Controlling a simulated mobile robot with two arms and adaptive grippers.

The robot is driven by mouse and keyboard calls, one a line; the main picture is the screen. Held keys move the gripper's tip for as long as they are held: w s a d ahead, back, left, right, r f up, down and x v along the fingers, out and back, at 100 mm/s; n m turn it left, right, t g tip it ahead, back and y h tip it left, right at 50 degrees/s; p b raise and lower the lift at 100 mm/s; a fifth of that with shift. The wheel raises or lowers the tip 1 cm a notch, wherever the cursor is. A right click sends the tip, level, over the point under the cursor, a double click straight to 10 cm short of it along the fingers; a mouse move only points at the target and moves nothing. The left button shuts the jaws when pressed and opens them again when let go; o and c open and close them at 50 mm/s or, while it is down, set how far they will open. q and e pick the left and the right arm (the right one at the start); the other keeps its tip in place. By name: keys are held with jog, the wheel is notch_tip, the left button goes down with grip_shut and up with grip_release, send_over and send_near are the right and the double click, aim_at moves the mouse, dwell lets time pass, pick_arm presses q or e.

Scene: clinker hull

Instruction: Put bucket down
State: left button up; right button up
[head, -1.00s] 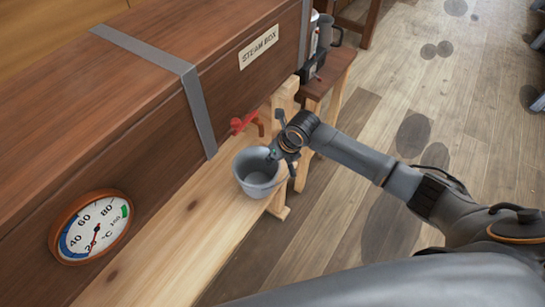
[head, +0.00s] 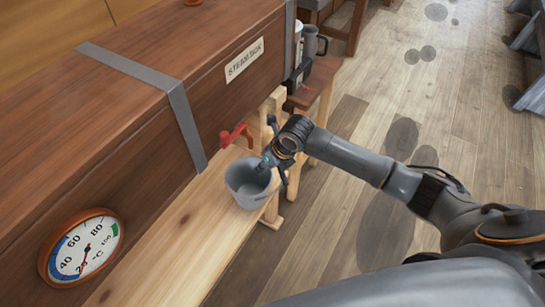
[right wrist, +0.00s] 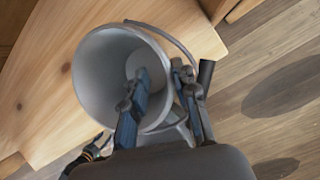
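The grey bucket (head: 247,192) is at the wooden bench (head: 190,230), just below and in front of the red tap (head: 236,135). It leans slightly, and I cannot tell whether its base rests fully on the bench. My right gripper (head: 272,165) is at the bucket's right rim. In the right wrist view, one finger is inside the bucket (right wrist: 92,85) and the other outside, with the wall between them. The bucket looks empty except for the finger.
The brown steam box (head: 140,150), with a dial (head: 82,247) and metal strap, stands behind the bench. A small stool (head: 318,85) holding a grey mug (head: 312,43) is beyond the gripper. The bench left of the bucket is clear. Open wooden floor lies to the right.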

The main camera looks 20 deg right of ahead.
jog(key=v, duration=0.9)
jog(key=shift+r, duration=0.2)
